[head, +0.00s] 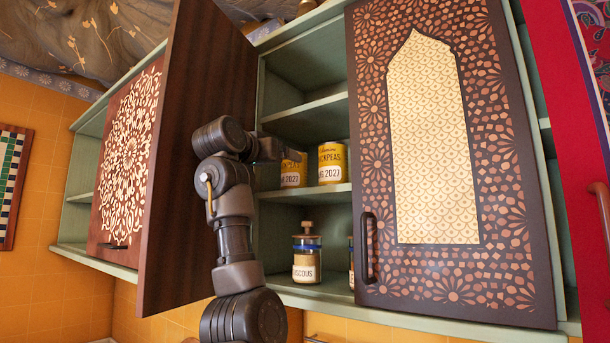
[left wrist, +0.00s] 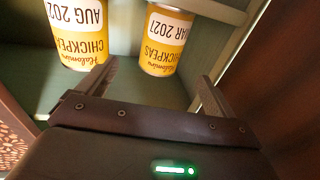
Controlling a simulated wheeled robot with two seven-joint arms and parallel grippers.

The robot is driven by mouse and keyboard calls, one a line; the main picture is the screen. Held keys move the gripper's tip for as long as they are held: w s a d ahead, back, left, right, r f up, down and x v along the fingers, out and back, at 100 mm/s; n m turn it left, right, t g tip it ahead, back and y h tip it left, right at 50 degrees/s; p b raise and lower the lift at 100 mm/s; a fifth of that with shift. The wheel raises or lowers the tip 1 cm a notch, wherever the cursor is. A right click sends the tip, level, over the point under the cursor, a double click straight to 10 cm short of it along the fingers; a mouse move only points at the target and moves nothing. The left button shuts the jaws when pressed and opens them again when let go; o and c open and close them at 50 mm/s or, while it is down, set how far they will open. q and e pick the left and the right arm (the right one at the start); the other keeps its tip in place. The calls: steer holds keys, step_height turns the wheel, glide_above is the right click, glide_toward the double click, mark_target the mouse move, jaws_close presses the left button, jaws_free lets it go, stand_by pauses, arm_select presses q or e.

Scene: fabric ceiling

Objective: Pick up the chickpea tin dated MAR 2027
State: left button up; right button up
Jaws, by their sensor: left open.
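The yellow chickpea tin dated MAR 2027 (left wrist: 166,42) stands upright on a cabinet shelf. It shows upside down in the left wrist view. In the head view this tin (head: 293,172) is partly hidden by my gripper. A similar tin dated AUG 2027 (head: 332,164) stands beside it on the right; it also shows in the left wrist view (left wrist: 80,38). My left gripper (head: 272,149) is open and empty in front of the MAR 2027 tin. In the left wrist view its fingers (left wrist: 155,88) are spread apart, with that tin ahead between them, not touching.
A dark open door (head: 195,150) stands close left of my arm. A patterned door (head: 375,130) covers the cabinet's right side. A couscous jar (head: 306,258) stands on the shelf below, with another jar partly hidden. The shelf above (head: 310,118) is bare where visible.

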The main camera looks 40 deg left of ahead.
mark_target(289, 168)
arm_select(q)
steer(key=p+x, duration=0.2)
steer(key=x, duration=0.1)
steer(key=p+x, duration=0.1)
steer(key=x, duration=0.1)
steer(key=shift+w+f, duration=0.25)
steer(key=shift+f, duration=0.1)
steer(key=shift+w+a+f, duration=0.1)
steer(key=shift+w+a, duration=0.05)
steer(key=shift+w, duration=0.1)
steer(key=shift+p, duration=0.35)
steer(key=p+x, duration=0.4)
steer(key=x, duration=0.1)
steer(key=shift+a+f, duration=0.1)
steer(key=shift+f, duration=0.15)
steer(key=shift+s, duration=0.1)
steer(key=shift+c, duration=0.5)
steer(key=c, duration=1.3)
